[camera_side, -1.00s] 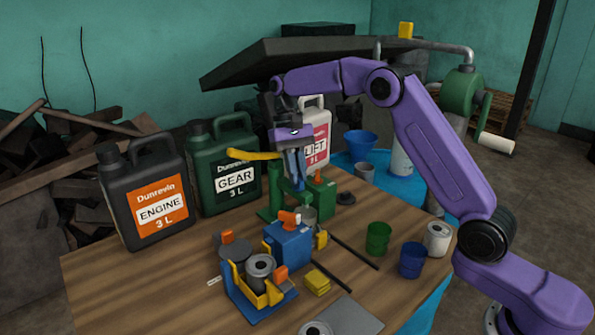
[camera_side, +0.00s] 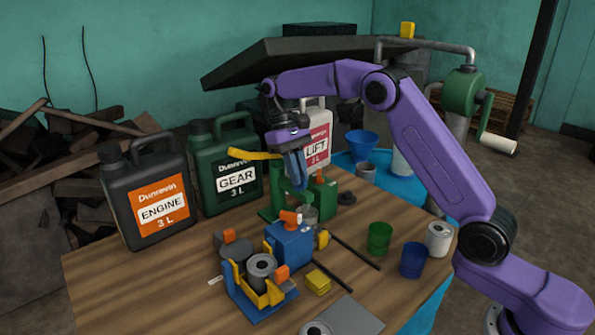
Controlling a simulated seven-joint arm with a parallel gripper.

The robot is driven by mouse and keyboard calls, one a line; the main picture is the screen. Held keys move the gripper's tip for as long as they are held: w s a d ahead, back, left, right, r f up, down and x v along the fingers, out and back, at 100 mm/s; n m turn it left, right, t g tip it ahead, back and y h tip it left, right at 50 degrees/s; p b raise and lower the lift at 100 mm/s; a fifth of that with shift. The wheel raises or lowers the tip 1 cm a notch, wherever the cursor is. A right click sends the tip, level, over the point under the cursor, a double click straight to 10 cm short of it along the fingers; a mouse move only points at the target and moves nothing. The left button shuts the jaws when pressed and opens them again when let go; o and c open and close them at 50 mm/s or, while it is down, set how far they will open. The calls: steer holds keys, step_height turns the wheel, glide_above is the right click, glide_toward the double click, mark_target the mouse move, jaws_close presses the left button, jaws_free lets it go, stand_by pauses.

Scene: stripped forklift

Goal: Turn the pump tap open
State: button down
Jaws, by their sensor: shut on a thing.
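A green hand pump (camera_side: 275,183) stands toward the back of the wooden table, with a yellow lever (camera_side: 252,155) sticking out to the left. A small orange-red knob (camera_side: 319,175) tops the green box at its right side. My gripper (camera_side: 299,186) points down at the pump, its blue fingers in front of the green body and just left of that knob. The fingers are shut on a small part at the pump, which looks to be the tap; the fingers hide it, so its angle cannot be told.
A blue block with an orange fitting (camera_side: 290,217) and a blue-yellow assembly (camera_side: 260,285) stand in front. Engine (camera_side: 157,200), Gear (camera_side: 236,180) and Lift (camera_side: 317,145) cans line the back. Green (camera_side: 379,238) and blue (camera_side: 411,260) cups stand right. Dark rods lie between.

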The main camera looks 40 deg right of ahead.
steer(key=c, duration=1.2)
jaws_free()
steer(key=shift+o, duration=0.2)
steer(key=shift+r, duration=0.15)
steer(key=shift+r, duration=0.25)
step_height(320, 180, up, 2)
steer(key=shift+r, duration=0.1)
steer(key=s+d+r, duration=0.1)
steer(key=s+r, duration=0.9)
steer(key=s, duration=0.4)
steer(key=shift+d, duration=0.3)
